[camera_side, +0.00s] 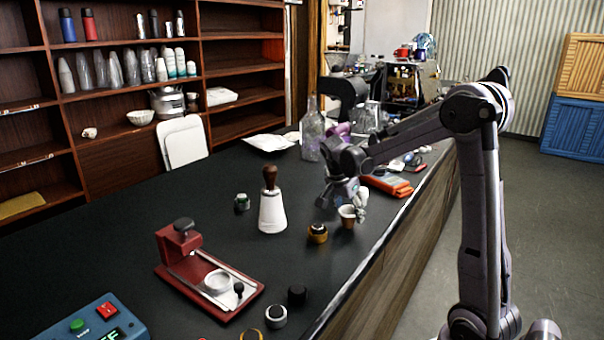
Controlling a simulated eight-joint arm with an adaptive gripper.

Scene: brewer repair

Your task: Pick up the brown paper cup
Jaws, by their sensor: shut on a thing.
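The fingers are at the cup's rim and right side, and the gripper is shut on the cup. The fingers hide part of the cup's upper right. I cannot tell whether the cup's base touches the counter.
A gold-and-black ring piece (317,234) sits just left of the cup. A white cone with a brown handle (272,208) stands farther left. Orange boxes (388,185) lie behind the gripper. A red stand (208,278) is at front left. The counter between is partly clear.

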